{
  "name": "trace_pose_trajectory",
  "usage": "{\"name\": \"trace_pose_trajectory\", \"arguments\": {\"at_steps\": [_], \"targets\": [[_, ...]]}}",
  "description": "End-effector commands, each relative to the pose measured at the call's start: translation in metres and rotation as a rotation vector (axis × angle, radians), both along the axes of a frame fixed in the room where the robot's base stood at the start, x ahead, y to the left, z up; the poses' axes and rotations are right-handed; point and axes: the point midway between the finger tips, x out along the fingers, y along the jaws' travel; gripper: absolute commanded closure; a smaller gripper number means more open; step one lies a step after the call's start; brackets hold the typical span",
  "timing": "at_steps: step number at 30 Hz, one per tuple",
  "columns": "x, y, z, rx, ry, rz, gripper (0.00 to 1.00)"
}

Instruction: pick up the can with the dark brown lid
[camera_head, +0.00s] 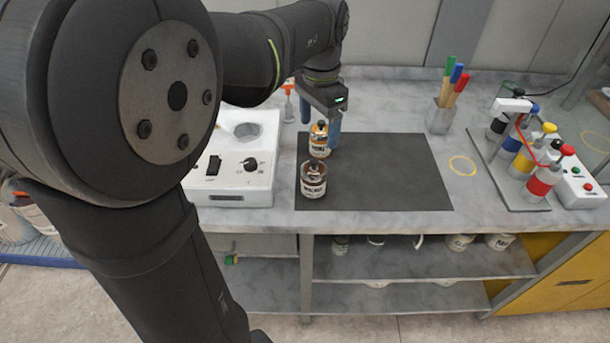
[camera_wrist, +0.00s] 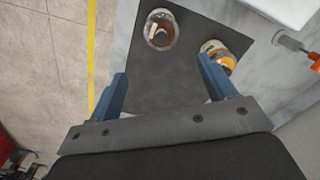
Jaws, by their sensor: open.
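The can with the dark brown lid (camera_head: 314,184) stands upright on the dark mat, near its front left. In the wrist view this can (camera_wrist: 161,30) is at the top middle, beyond the fingertips and apart from them. A second can with an orange lid (camera_head: 318,147) stands behind it on the mat. In the wrist view the orange-lidded can (camera_wrist: 222,55) is partly hidden by the right finger; I cannot tell whether they touch. My gripper (camera_wrist: 162,70) is open with blue fingers and nothing between them. In the head view my gripper (camera_head: 322,112) points down over the orange-lidded can.
The dark mat (camera_head: 395,175) is clear to the right of the cans. A white device with a dial (camera_head: 235,165) stands left of the mat. A pot of coloured sticks (camera_head: 440,117) is at the back, and a rack of coloured bottles (camera_head: 535,160) is at the right.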

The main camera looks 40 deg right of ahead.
Motion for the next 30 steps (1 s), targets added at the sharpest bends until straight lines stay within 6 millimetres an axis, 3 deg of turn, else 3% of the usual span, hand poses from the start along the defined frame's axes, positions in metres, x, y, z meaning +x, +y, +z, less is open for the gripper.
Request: {"name": "trace_pose_trajectory", "arguments": {"at_steps": [3, 9, 17, 24, 30], "targets": [[0.000, 0.001, -0.028, 0.002, 0.002, 0.000, 0.24], [0.000, 0.001, -0.063, 0.001, 0.001, -0.001, 0.24], [0.001, 0.002, -0.082, 0.000, 0.000, -0.001, 0.24], [0.005, 0.006, -0.117, 0.000, 0.001, -0.002, 0.24], [0.005, 0.006, -0.128, -0.002, -0.001, -0.002, 0.24]]}}
